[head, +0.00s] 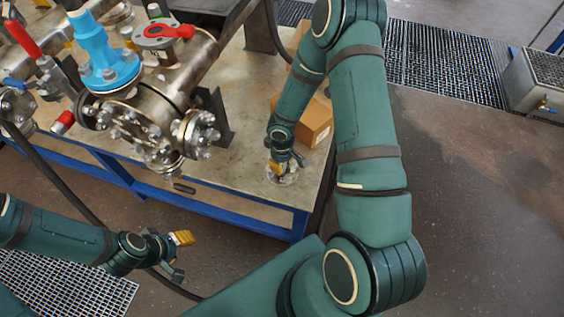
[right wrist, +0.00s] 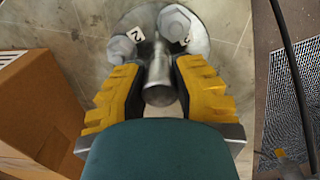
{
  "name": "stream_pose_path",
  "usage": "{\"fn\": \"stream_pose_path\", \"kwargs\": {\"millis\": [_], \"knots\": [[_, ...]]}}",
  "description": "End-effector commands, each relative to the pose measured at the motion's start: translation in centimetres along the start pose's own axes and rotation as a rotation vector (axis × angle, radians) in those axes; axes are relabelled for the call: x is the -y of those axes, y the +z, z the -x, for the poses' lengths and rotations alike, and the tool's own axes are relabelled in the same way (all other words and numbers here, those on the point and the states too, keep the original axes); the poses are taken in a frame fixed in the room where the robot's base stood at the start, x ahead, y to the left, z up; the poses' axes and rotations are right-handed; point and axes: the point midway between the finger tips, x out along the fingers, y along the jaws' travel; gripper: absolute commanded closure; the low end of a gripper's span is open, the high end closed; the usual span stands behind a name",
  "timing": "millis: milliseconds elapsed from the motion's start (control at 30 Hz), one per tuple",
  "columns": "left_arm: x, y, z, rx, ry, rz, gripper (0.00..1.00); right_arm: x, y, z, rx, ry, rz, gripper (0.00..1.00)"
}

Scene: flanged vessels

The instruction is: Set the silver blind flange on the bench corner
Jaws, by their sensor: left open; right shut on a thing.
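The silver blind flange (head: 287,178) is at the right front corner of the bench (head: 225,165) in the head view, partly hidden by my right gripper (head: 280,168). In the right wrist view the flange (right wrist: 203,45) is a round disc with bolt heads, small number labels and a central stub. My right gripper (right wrist: 160,90) is shut on that stub with its yellow-padded fingers. The disc looks to be on or very close to the bench top; I cannot tell which. My left gripper (head: 180,255) is open and empty, in front of the bench and away from it.
A cardboard box (head: 308,122) stands on the bench just behind the flange. Flanged piping (head: 150,115) with a blue fitting (head: 103,52) and a red-handled valve (head: 165,32) fills the bench's left side. Bare bench top lies between the piping and the flange.

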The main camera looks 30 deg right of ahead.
Motion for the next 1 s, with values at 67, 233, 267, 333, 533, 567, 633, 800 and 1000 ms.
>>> {"fn": "stream_pose_path", "kwargs": {"millis": [67,233,267,333,533,567,633,800,1000], "knots": [[-0.01,0.0,0.02,0.0,0.0,0.0,0.53,-0.02,-0.11,-0.07,-0.002,0.001,0.001,1.0],[-0.01,0.0,0.02,0.0,0.0,0.0,0.53,0.0,-0.13,-0.31,-0.003,0.0,0.001,0.62],[-0.01,0.0,0.02,0.0,0.0,0.0,0.53,0.0,-0.13,-0.3,-0.003,0.0,0.0,0.51],[0.0,0.0,0.02,0.0,0.0,0.0,0.53,0.0,-0.11,-0.32,-0.003,0.0,0.0,0.45],[0.0,0.01,0.01,0.0,0.0,0.0,0.53,0.05,0.04,-0.44,0.001,-0.001,0.0,0.32],[0.0,0.01,0.0,0.0,0.0,0.0,0.53,0.05,0.05,-0.45,0.001,-0.001,0.0,0.21],[0.0,0.01,0.0,0.0,0.0,0.0,0.53,0.05,0.04,-0.44,0.001,-0.001,0.0,0.11],[0.0,0.01,0.0,0.0,0.0,0.0,0.53,0.04,0.01,-0.42,0.0,-0.001,0.0,0.11],[-0.08,-0.02,0.21,0.0,0.0,0.0,0.53,0.03,-0.01,-0.1,0.0,-0.001,0.0,0.11]]}}
